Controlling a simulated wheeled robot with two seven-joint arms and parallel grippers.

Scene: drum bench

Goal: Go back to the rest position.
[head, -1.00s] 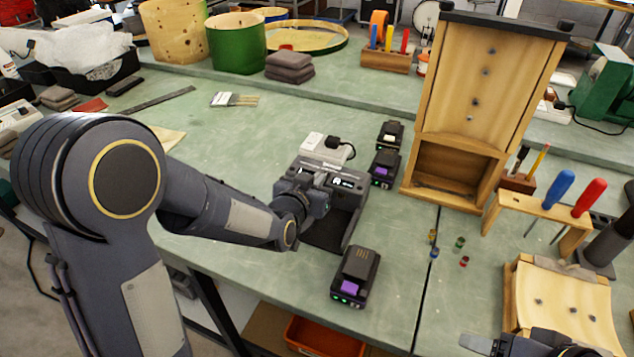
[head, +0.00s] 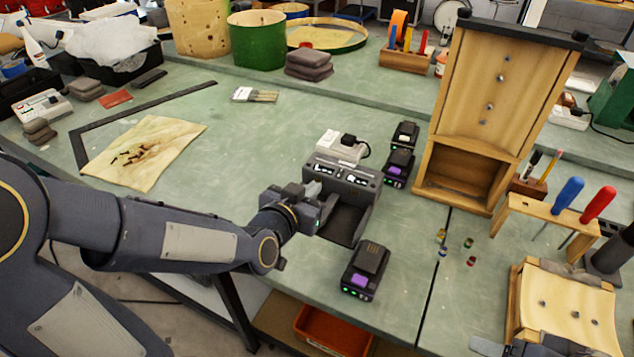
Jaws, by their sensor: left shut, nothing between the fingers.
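My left gripper (head: 312,196) is shut and empty. It is at the left side of the dark charger station (head: 345,180) in the middle of the bench, and I cannot tell whether it touches it. My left arm comes in from the lower left. Part of my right gripper (head: 492,348) shows at the bottom edge, in front of the curved wooden piece; its fingers are too cut off to read.
A battery pack (head: 365,270) stands near the front edge, and two more (head: 399,165) stand behind the charger. A wooden shell stand (head: 492,110) rises to the right.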

